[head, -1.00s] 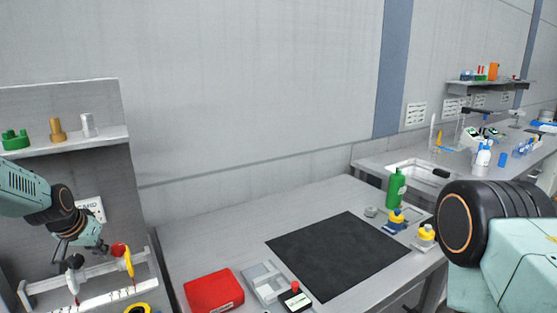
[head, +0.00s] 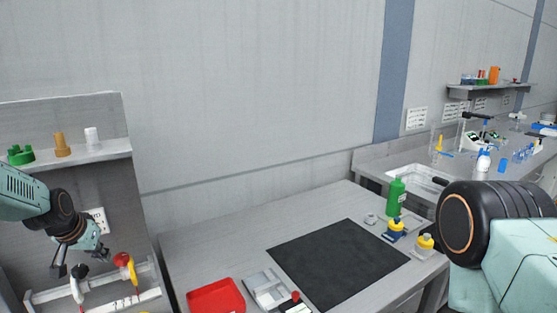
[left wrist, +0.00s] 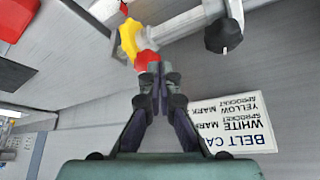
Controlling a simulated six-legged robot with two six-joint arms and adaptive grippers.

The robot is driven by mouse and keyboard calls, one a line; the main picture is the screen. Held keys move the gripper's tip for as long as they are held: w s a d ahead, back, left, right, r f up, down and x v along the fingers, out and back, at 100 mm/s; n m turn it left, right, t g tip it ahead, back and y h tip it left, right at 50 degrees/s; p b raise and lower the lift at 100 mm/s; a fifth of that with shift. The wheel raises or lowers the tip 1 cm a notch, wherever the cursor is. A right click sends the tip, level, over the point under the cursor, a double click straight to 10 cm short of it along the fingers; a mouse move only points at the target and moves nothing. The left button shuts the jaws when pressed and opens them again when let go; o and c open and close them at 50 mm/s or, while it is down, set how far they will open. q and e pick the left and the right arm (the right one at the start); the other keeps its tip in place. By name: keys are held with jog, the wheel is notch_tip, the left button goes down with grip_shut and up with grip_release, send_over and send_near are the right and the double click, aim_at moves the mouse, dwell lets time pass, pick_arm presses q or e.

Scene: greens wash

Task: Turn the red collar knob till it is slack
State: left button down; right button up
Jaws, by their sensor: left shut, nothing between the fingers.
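The red collar knob (head: 121,259) sits on a pale rail frame at the lower left of the head view, with a yellow lever (head: 133,274) beside it. In the left wrist view the red knob (left wrist: 146,60) shows just beyond the fingertips, with the yellow lever (left wrist: 129,38) past it. My left gripper (left wrist: 155,76) has its fingertips together, close to the red knob; I cannot tell whether they touch it. In the head view my left gripper (head: 90,256) is just left of the knob. My right gripper is out of view; only its arm shows.
A black knob (left wrist: 223,35) on a white bar is right of the red one. A printed card (left wrist: 238,122) lies near my fingers. The bench holds a red tray (head: 215,297), a black mat (head: 335,262) and a green bottle (head: 396,197). A shelf (head: 80,153) stands above the rail.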

pick_arm(q)
notch_tip(320, 180, up, 3)
jog(key=shift+r+p, duration=0.15)
jog(key=shift+p, duration=1.05)
jog(key=c, duration=2.1)
grip_release()
